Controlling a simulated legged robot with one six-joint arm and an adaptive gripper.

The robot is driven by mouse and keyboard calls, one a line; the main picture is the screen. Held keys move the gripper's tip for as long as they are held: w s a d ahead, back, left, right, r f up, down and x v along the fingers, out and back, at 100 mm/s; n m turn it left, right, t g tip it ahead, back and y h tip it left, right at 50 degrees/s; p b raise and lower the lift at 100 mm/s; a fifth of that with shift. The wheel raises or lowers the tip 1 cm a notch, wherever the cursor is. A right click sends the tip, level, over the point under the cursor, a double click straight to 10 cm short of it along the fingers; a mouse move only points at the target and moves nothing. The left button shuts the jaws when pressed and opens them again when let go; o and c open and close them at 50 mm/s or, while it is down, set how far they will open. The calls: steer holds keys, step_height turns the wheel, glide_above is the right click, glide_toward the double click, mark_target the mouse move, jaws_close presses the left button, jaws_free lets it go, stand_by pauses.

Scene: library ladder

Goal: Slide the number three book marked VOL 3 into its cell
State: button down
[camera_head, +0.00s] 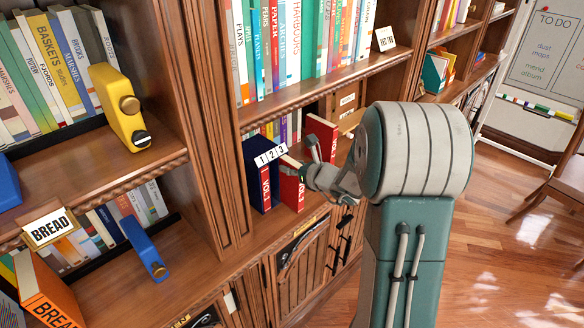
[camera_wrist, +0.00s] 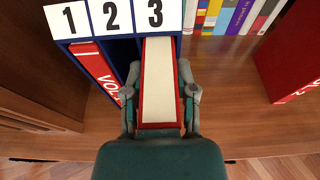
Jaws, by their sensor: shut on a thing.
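A blue case (camera_head: 254,172) on the shelf has three cells under a white strip (camera_head: 270,156) marked 1, 2, 3. A red book with "VOL" on its spine (camera_wrist: 97,68) stands in cell 1. Cell 2 (camera_wrist: 122,52) looks empty. My gripper (camera_wrist: 160,82) is shut on a red book with cream page edges (camera_wrist: 158,75), one finger on each side. The book is upright and lined up with cell 3; its far end is hidden under the 3 label, and much of it sticks out. Its spine marking is hidden in the wrist view; it also shows in the head view (camera_head: 291,186).
Another red book (camera_wrist: 290,50) stands apart to the right on the same shelf; it also shows in the head view (camera_head: 321,136). A row of books (camera_wrist: 235,15) stands behind. A wooden upright (camera_wrist: 40,90) is left of the case. Bare shelf lies between case and right-hand book.

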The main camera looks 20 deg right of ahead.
steer(key=shift+w+a, duration=0.1)
steer(key=shift+w, duration=0.1)
steer(key=shift+c, duration=1.6)
jaws_free()
steer(key=v, duration=1.2)
